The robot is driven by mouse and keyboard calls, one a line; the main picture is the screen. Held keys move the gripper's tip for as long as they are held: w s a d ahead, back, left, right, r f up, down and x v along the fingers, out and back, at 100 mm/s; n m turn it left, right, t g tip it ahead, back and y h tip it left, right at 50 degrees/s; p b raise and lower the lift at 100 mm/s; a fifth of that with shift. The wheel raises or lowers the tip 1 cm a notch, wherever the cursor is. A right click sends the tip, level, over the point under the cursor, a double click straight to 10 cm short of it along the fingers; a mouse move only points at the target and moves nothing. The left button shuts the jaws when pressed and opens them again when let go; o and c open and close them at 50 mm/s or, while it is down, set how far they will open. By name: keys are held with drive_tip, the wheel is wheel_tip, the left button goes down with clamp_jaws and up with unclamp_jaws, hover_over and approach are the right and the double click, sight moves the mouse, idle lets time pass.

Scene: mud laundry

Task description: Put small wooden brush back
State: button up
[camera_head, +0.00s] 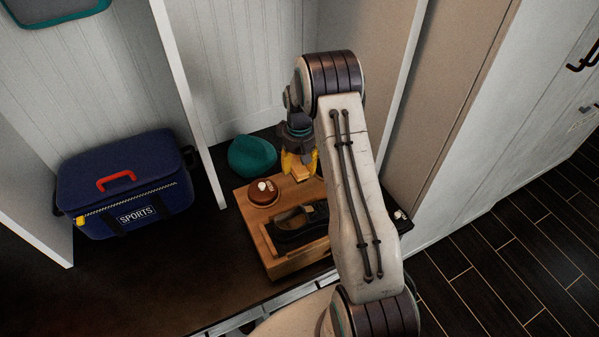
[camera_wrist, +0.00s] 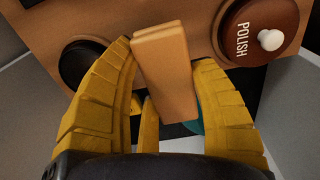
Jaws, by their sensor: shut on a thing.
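The small wooden brush (camera_wrist: 165,65) shows as a light-brown block between the yellow fingers of my gripper (camera_wrist: 163,58) in the wrist view. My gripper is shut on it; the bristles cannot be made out. In the head view, my gripper (camera_head: 299,164) points down with the brush (camera_head: 301,174) at the back of a wooden shoe-care box (camera_head: 277,268). Whether the brush touches the box cannot be told. My arm hides the box's right part.
A brown polish tin (camera_head: 263,193) and a dark shoe (camera_head: 298,224) sit on the box. A teal rounded object (camera_head: 252,155) is behind it, near a white divider (camera_head: 190,95). A blue sports bag (camera_head: 125,180) stands left. Dark bench surface is clear between bag and box.

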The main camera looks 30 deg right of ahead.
drive_tip(key=shift+f, duration=1.8)
drive_tip(key=shift+f, duration=0.1)
drive_tip(key=shift+f+b, duration=0.1)
drive_tip(key=shift+b, duration=0.2)
drive_tip(key=o, duration=1.1)
drive_tip(key=shift+r, duration=0.2)
